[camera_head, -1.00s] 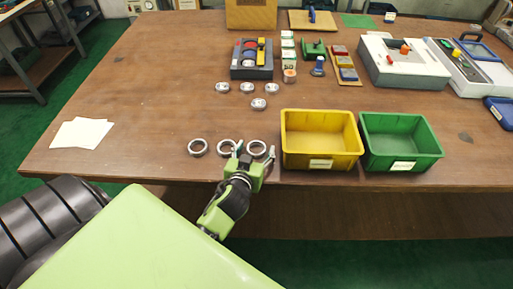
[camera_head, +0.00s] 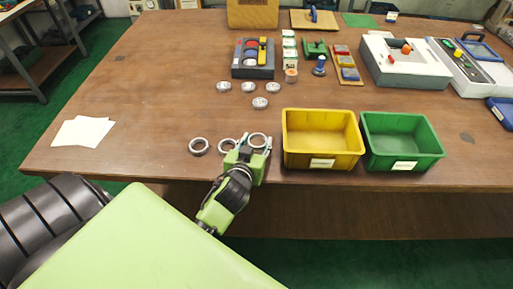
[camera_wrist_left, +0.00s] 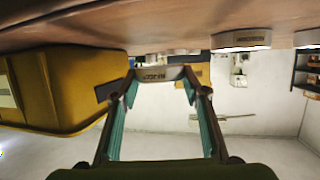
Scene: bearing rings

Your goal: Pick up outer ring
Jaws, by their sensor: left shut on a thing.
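My left gripper (camera_head: 255,143) is shut on a silver outer ring (camera_head: 257,138), the rightmost of three at the table's front. In the left wrist view the ring (camera_wrist_left: 155,73) sits between the two fingertips, with a small gap to the table surface. A third outer ring (camera_head: 199,146) lies farther left, fully visible. My right gripper is not in view.
A yellow bin (camera_head: 323,162) stands close to the right of the gripper, with a green bin (camera_head: 403,164) beyond it. Several small bearing parts (camera_head: 260,103) lie farther back, near a dark tray (camera_head: 252,73). The left middle of the table is clear, apart from white papers (camera_head: 83,132).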

